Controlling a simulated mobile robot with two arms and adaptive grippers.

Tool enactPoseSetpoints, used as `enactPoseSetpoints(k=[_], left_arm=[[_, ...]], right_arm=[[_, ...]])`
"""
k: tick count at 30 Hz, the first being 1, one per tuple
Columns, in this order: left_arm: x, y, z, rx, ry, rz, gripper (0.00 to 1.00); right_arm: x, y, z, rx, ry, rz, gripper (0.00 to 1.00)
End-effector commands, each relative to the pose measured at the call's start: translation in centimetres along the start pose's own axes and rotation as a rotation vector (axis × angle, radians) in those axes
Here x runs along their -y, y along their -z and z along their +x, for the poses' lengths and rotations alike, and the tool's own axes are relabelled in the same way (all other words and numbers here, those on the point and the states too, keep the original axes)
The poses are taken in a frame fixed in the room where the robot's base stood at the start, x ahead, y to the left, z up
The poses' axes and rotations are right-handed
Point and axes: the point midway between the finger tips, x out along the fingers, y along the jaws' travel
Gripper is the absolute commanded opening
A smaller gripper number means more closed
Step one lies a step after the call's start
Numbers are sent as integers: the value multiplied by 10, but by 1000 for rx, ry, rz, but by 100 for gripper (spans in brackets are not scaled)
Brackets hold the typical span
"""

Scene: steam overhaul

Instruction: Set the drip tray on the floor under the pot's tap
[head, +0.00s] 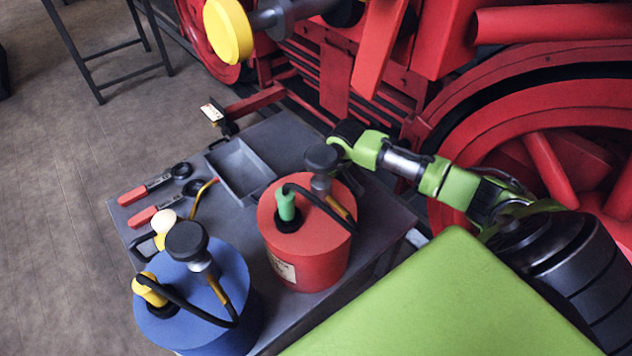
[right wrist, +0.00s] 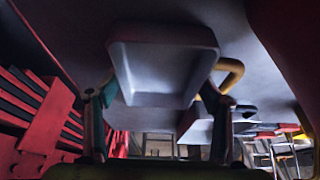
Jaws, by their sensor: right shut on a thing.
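The drip tray (head: 238,172) is a shallow grey open box over the cart top, beyond the red pot. In the right wrist view the grey tray (right wrist: 163,70) fills the space between my two fingers. My right gripper (head: 344,138) is beside the black knob on the red pot (head: 302,238); its fingertips are hidden in the head view. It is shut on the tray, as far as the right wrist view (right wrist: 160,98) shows. I cannot tell whether the tray touches the cart. No tap is clearly recognisable. My left gripper is not in view.
A blue pot (head: 205,295) stands beside the red one on the grey cart. Red-handled tools (head: 150,187) lie at the cart's left. The red locomotive (head: 440,95) borders the cart's far side. Floor (head: 60,190) is open to the left, with a dark stand (head: 110,55) beyond.

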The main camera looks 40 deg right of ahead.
Motion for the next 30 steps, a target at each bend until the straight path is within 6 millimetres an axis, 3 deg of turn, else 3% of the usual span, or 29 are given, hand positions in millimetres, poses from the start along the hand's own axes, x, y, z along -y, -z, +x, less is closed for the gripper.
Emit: enactPoseSetpoints(k=[11,12,13,25,28,30], left_arm=[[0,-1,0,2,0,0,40],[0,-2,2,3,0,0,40],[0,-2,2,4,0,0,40],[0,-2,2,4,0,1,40],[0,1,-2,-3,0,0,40],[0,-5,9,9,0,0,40]], right_arm=[[0,0,2,-3,1,0,43],[0,0,3,-2,1,-1,80],[0,0,3,-2,1,-1,88],[0,0,1,-2,0,-1,89],[0,1,-6,-1,0,-1,89],[0,2,-14,-2,0,-2,89]])
